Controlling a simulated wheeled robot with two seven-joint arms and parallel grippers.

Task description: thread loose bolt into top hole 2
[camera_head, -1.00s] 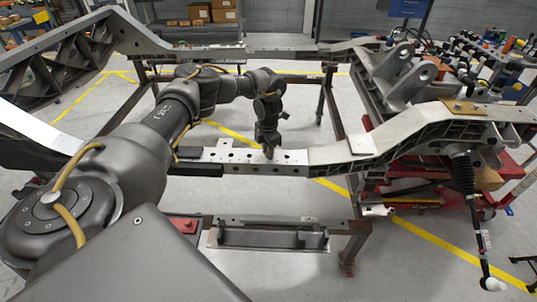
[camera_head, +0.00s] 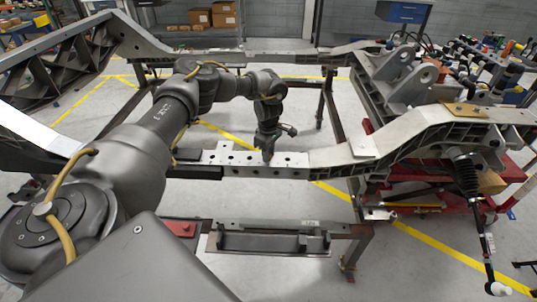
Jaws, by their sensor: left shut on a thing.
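My left gripper (camera_head: 267,155) points straight down at the perforated metal plate (camera_head: 290,167) on the near rail of the chassis. Its fingertips are at the plate's top face, near the middle of its length. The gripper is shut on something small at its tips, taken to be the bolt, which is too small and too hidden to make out. Several dark holes show in the plate's top and front faces. The hole under the fingertips is hidden by the gripper. My right gripper is not in view.
The chassis frame spans the view, with a far rail (camera_head: 280,57) and a bracketed casting (camera_head: 445,125) at the right. A grey tray (camera_head: 270,242) sits below the near rail. A cluttered parts table stands at the back right. The space between the rails is open.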

